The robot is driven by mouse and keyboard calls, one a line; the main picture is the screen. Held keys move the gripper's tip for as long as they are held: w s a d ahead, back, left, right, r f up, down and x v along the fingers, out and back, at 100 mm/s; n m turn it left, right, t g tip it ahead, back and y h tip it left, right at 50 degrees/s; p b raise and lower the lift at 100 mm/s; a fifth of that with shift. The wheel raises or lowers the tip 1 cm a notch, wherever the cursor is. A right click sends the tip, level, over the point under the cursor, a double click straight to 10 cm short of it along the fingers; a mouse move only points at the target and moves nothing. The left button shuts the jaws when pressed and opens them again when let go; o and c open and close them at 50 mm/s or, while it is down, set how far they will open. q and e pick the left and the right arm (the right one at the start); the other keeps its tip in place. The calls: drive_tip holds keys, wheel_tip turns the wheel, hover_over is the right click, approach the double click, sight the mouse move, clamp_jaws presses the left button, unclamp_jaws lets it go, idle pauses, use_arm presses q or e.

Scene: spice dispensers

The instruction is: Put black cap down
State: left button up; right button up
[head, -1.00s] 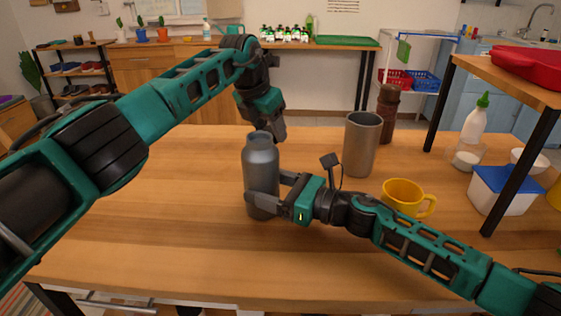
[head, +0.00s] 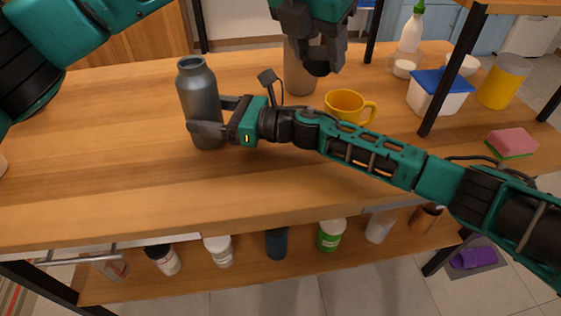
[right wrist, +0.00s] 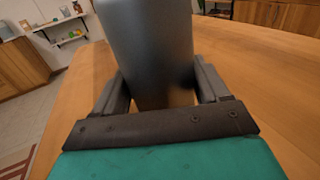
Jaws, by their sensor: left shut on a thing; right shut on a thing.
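A grey-blue bottle (head: 198,92) stands upright on the wooden table, its mouth uncapped. It also fills the middle of the right wrist view (right wrist: 148,45). My right gripper (head: 207,116) is shut around the bottle's lower body. My left gripper (head: 322,52) is to the right of the bottle, above the table and in front of a metal tumbler. It is shut on a small dark thing, apparently the black cap (head: 317,68), mostly hidden by the fingers.
The metal tumbler (head: 298,80) is partly hidden behind my left gripper. A yellow mug (head: 345,106) stands close behind my right arm. A blue-lidded box (head: 438,95) and a shelf leg are further right. The table's left and front parts are clear.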

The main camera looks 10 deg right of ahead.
use_arm(q)
drive_tip(key=s+a+f+n, duration=0.1)
drive_tip(key=s+f, duration=0.3)
drive_tip(key=s+a+f+n, duration=0.1)
drive_tip(key=s+f, duration=0.2)
drive_tip(key=f, duration=0.1)
drive_tip(key=s+a+f+n+y, duration=0.1)
drive_tip(key=s+f, duration=0.3)
drive_tip(key=shift+s+a+t, duration=0.25)
drive_tip(key=shift+s+t, duration=0.1)
drive_tip(key=shift+t, duration=0.05)
drive_tip(key=s+a+f+n+y, duration=0.1)
drive_tip(key=s+a+f+n, duration=0.2)
drive_tip(key=s+a+f, duration=0.35)
drive_tip(key=shift+n+t, duration=0.3)
drive_tip(key=w+d, duration=0.1)
drive_tip(key=w, duration=0.3)
drive_tip(key=w+d+r, duration=0.1)
drive_tip(key=w, duration=0.4)
drive_tip(key=w+d, duration=0.2)
drive_tip(key=w, duration=0.3)
drive_tip(key=shift+w+r, duration=0.2)
drive_tip(key=shift+r, duration=0.15)
drive_tip(key=shift+w+f, duration=0.15)
drive_tip(key=shift+f, duration=0.2)
